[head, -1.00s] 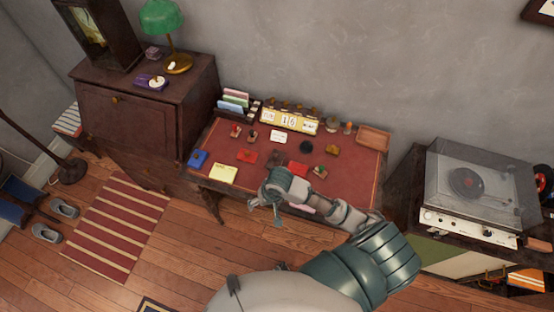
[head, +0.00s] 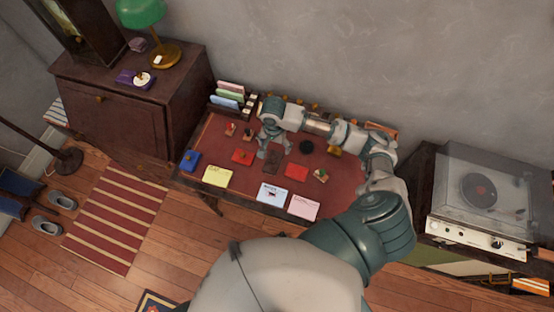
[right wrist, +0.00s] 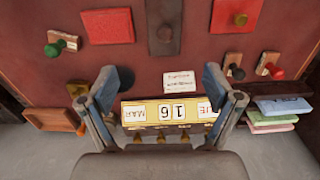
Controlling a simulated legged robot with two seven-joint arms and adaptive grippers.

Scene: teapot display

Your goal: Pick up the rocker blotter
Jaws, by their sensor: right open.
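A dark brown block with a small round knob, which looks like the rocker blotter, lies on the red desk top. It shows in the head view (head: 271,167) just beyond my right gripper's fingers, and in the right wrist view (right wrist: 163,27) at the top middle. My right gripper (head: 273,146) is above the desk near the blotter, open and empty. In the right wrist view its fingers (right wrist: 160,76) are apart, with the blotter ahead of them and not between them. My left gripper is not in view.
Red pads (head: 296,172) (head: 242,156) flank the blotter. Knobbed stamps (right wrist: 233,66), a green-knobbed piece (right wrist: 58,45) and a calendar (right wrist: 165,112) are close by. Paper cards (head: 271,194) lie along the front edge. A record player (head: 480,195) stands right of the desk.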

